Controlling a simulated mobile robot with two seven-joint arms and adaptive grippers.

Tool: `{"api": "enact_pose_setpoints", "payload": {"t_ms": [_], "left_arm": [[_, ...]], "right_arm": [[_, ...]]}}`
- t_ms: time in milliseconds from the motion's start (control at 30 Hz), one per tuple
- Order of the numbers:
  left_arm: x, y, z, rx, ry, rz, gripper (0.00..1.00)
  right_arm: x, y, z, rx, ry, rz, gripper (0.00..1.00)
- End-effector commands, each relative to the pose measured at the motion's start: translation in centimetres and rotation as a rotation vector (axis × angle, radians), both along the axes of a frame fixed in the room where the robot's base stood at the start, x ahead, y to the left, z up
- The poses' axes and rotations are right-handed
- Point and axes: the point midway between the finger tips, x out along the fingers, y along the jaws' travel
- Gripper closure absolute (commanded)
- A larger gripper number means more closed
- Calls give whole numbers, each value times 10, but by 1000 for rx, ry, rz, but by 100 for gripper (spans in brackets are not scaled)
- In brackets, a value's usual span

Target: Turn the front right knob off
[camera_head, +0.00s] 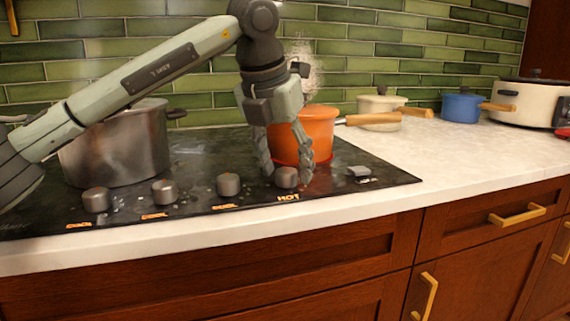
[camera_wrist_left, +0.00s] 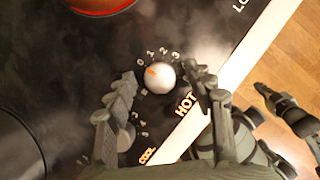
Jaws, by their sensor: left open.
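A row of round grey knobs runs along the front of the black cooktop (camera_head: 200,150). The knob (camera_head: 287,179) by the orange "HOT" label is at the right end of the round ones, in front of the orange pot (camera_head: 318,136). My left gripper (camera_head: 285,171) points down with its fingers open, one on either side of this knob. In the left wrist view the knob (camera_wrist_left: 159,77) lies between the fingertips (camera_wrist_left: 160,71), with small gaps visible. Its orange mark faces upper left, toward the 0. My right gripper seems to show at the right edge (camera_wrist_left: 285,108), its opening unclear.
A steel pot (camera_head: 118,150) stands behind the left knobs, under my left arm. A low grey piece (camera_head: 359,171) lies at the cooktop's right end. A cream pot (camera_head: 380,118) and a blue pot (camera_head: 461,107) stand farther right. The white counter (camera_head: 440,150) before them is clear.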

Motion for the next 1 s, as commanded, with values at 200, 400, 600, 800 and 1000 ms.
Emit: {"api": "enact_pose_setpoints", "payload": {"t_ms": [200, 400, 600, 800, 1000], "left_arm": [[-6, 3, 18, -2, -4, 0, 47], [-20, 10, 57, -1, -5, 0, 47], [-34, 17, 91, 0, -2, 0, 47], [-40, 20, 109, 0, 0, 0, 47], [-41, 20, 111, 0, 0, 0, 47]], "right_arm": [[0, 0, 0, 0, 0, 0, 100], [0, 0, 0, 0, 0, 0, 100], [0, 0, 0, 0, 0, 0, 100], [0, 0, 0, 0, 0, 0, 100], [0, 0, 0, 0, 0, 0, 100]]}}
